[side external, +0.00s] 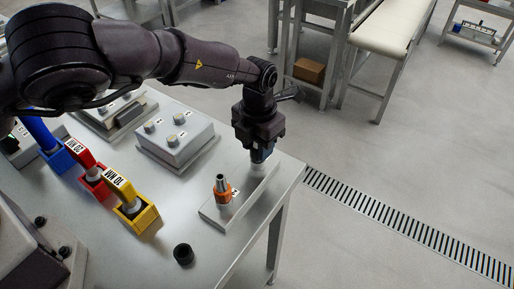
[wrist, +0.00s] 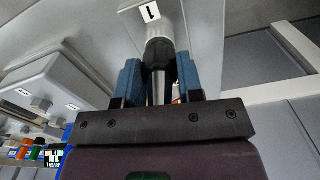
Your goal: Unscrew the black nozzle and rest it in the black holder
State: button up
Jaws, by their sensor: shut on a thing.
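My gripper (side external: 260,154) points down over the right end of a small grey plate (side external: 213,213) near the table's right edge. In the wrist view its two blue fingers (wrist: 159,78) are shut on the black nozzle (wrist: 160,62), which has a dark collar and a slim metal tip. A pale round post stands beyond it, near a label reading 1. The nozzle is hidden by the gripper in the side view. An orange nozzle (side external: 223,190) with a metal tip stands upright on the same plate. The black holder (side external: 183,254) is a small round cup near the front edge and looks empty.
Yellow (side external: 147,215), red (side external: 96,183) and blue (side external: 61,160) boxes hold upright tools at the left. A grey box with knobs (side external: 178,140) stands behind the plate. The table top between the yellow box and the plate is clear.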

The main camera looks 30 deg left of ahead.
jog(key=o, duration=1.1)
